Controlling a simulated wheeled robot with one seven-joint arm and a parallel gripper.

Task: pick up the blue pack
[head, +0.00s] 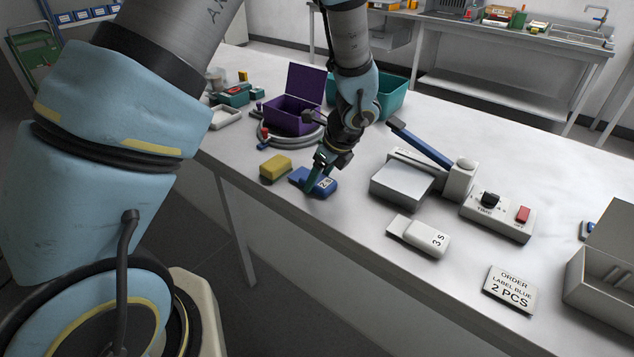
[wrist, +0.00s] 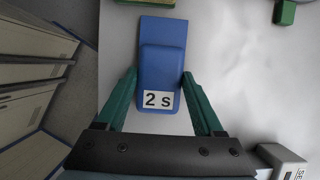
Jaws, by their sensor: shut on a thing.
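The blue pack (head: 323,187) lies on the white table near its front edge in the head view. It has a white label reading "2 s". In the wrist view the blue pack (wrist: 161,62) lies between the two green fingers, with its label towards my palm. My gripper (head: 313,178) is at the pack from above, and it also shows in the wrist view (wrist: 159,78). Its fingers are shut on the pack's sides. The pack appears at table height; I cannot tell whether it touches the table.
A yellow block (head: 276,168) lies just left of the pack. A purple open box (head: 291,116) stands behind. A grey press with a blue lever (head: 422,146) stands to the right. A white "3 s" pack (head: 428,240) and an order sign (head: 509,289) lie nearer the front edge.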

